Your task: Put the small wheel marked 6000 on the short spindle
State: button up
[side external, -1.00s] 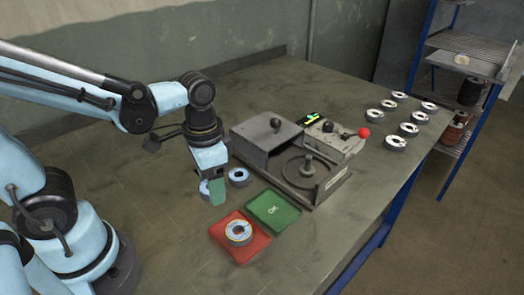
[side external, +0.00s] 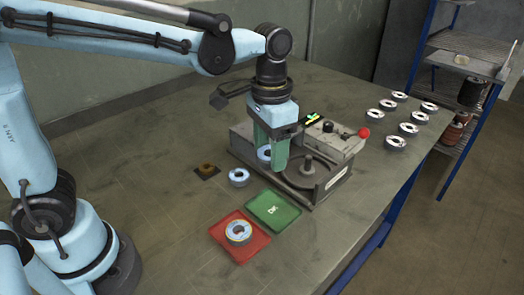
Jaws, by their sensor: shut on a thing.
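My gripper (side external: 270,158) has green fingers and is shut on a small wheel (side external: 264,153) with a pale face. It holds the wheel raised, at the front of the grey machine (side external: 256,160) and to the left of its open bay. A short spindle (side external: 308,164) stands up in that bay, inside a dark ring, with nothing on it. The marking on the held wheel is too small to read. The fingers hide part of the wheel.
Another wheel (side external: 239,177) lies on the table beside a dark square plate with a brown post (side external: 207,168). A red tray (side external: 224,248) holds a wheel (side external: 238,232). A green tray (side external: 273,210) marked OK is empty. Several wheels (side external: 396,143) stand at right.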

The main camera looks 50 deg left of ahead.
jog(key=w, duration=0.9)
send_over(309, 156)
notch_tip(309, 156, down, 3)
jog(key=shift+s, duration=0.1)
jog(key=shift+f, duration=1.8)
jog(key=shift+f, duration=1.25)
jog(key=shift+f, duration=0.35)
jog(key=shift+f, duration=0.65)
jog(key=shift+f, duration=0.3)
